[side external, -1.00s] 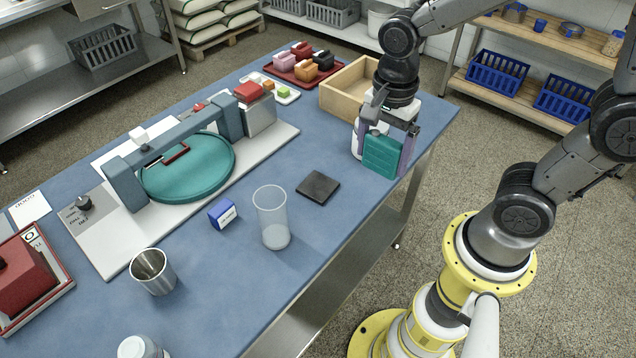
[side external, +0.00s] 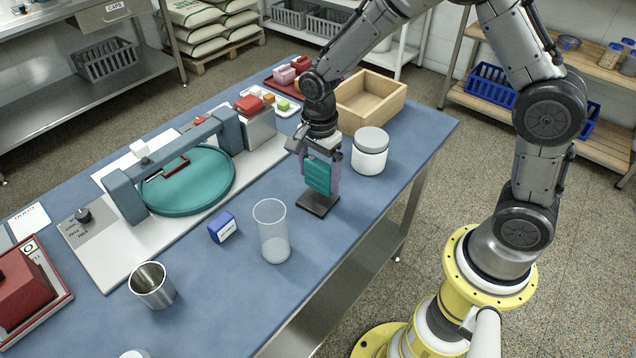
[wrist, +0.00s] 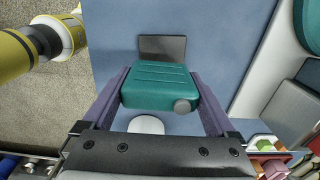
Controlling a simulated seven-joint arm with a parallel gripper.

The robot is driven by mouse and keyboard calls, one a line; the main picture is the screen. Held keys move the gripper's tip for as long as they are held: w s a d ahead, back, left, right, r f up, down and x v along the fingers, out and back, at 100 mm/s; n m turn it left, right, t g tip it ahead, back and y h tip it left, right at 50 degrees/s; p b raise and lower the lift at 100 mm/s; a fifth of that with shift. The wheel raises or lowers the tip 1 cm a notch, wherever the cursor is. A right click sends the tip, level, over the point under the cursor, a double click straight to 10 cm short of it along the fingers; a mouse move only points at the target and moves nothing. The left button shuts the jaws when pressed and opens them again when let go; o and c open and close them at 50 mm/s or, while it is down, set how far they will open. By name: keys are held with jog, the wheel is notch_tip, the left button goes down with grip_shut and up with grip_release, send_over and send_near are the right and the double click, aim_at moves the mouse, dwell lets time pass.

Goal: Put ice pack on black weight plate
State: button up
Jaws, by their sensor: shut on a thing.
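The teal ice pack (side external: 319,176) is held upright between the purple fingers of my gripper (side external: 321,174), which is shut on it. In the wrist view the ice pack (wrist: 160,88) with its round grey cap fills the space between the fingers. The black weight plate (side external: 317,204) lies flat on the blue table, directly below the ice pack in the side view. In the wrist view the plate (wrist: 163,47) shows partly, beyond the ice pack. I cannot tell whether the ice pack's lower edge touches the plate.
A white lidded jar (side external: 370,152) stands close to the right of my gripper. A clear cylinder (side external: 271,232) and a blue box (side external: 222,227) stand to the left. A wooden tray (side external: 369,100) is behind. The teal-disc machine (side external: 188,180) lies at left.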

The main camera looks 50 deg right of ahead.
aim_at(318, 184)
jog(key=shift+w+f, duration=0.2)
jog(key=shift+f, duration=1.5)
jog(key=shift+f, duration=0.15)
jog(key=o, duration=1.2)
jog(key=shift+c, duration=0.2)
